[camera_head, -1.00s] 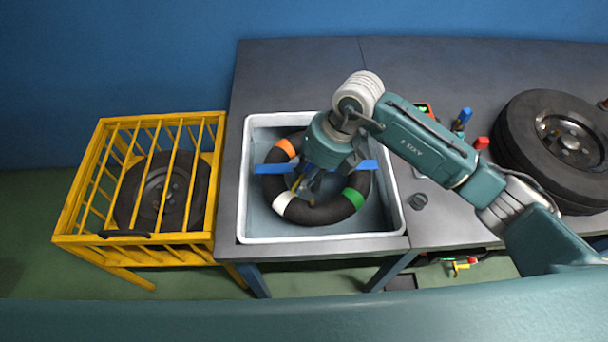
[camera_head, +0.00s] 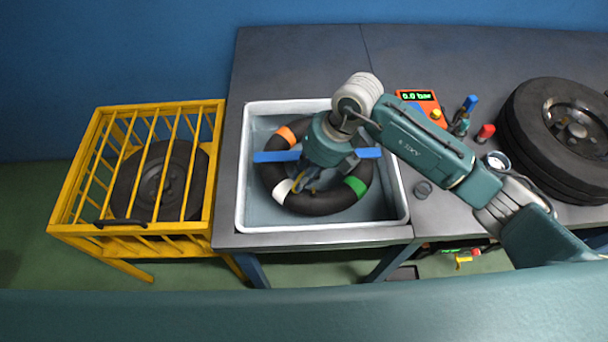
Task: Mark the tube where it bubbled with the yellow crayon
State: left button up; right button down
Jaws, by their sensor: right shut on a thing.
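The black inner tube (camera_head: 322,203) lies in a white tray of water (camera_head: 241,212). It has orange (camera_head: 288,135), white (camera_head: 283,188) and green (camera_head: 355,186) patches of colour, and a blue bar (camera_head: 277,156) lies across it. My right gripper (camera_head: 306,184) points down over the lower left part of the tube, beside the white patch. It is shut on the yellow crayon (camera_head: 313,187), of which only a small bit shows. My arm hides the middle of the tray, and I cannot tell whether the crayon touches the tube. My left gripper is not in view.
A yellow cage (camera_head: 84,231) holding a wheel stands left of the bench. On the bench at right are a gauge box reading 0.0 bar (camera_head: 417,98), blue (camera_head: 469,104) and red (camera_head: 486,132) handled items, a small dark ring (camera_head: 423,189) and a large wheel (camera_head: 545,165).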

jog(key=shift+f+b, duration=0.4)
jog(key=shift+f, duration=0.05)
dwell(0.5)
jog(key=shift+s+d, duration=0.1)
jog(key=shift+d, duration=0.1)
jog(key=shift+s+d, duration=0.2)
jog(key=shift+d, duration=0.1)
jog(key=shift+w+a, duration=0.1)
jog(key=shift+a, duration=0.1)
jog(key=shift+w+a+f+b, duration=0.1)
jog(key=shift+w+a+b, duration=0.35)
jog(key=shift+a, duration=0.35)
jog(key=shift+s+d, duration=0.1)
jog(key=shift+d, duration=0.1)
jog(key=shift+s+d+p, duration=0.3)
jog(key=shift+s+d, duration=0.15)
jog(key=shift+d, duration=0.35)
jog(key=shift+a, duration=0.15)
